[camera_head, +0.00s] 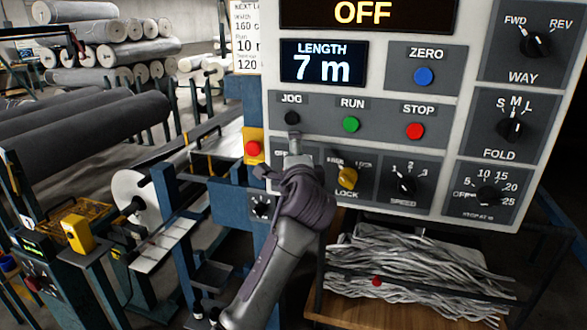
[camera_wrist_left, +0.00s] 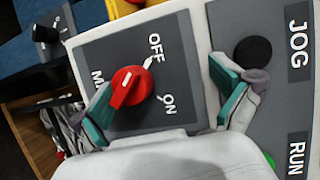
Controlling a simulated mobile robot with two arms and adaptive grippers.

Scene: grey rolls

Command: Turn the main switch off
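The main switch is a red knob (camera_wrist_left: 130,88) on a grey plate with OFF and ON marks, seen in the left wrist view. Its raised ridge lies roughly in line with the OFF mark. In the head view my left gripper (camera_head: 293,155) is in front of the panel's lower left and hides the knob. My right gripper is not in view.
The control panel (camera_head: 450,140) has JOG (camera_head: 292,118), RUN (camera_head: 351,124) and STOP (camera_head: 415,131) buttons just above. A yellow lock knob (camera_head: 347,178) is right of the gripper. A red button on a yellow box (camera_head: 253,148) is to its left. The top display (camera_head: 362,14) reads OFF.

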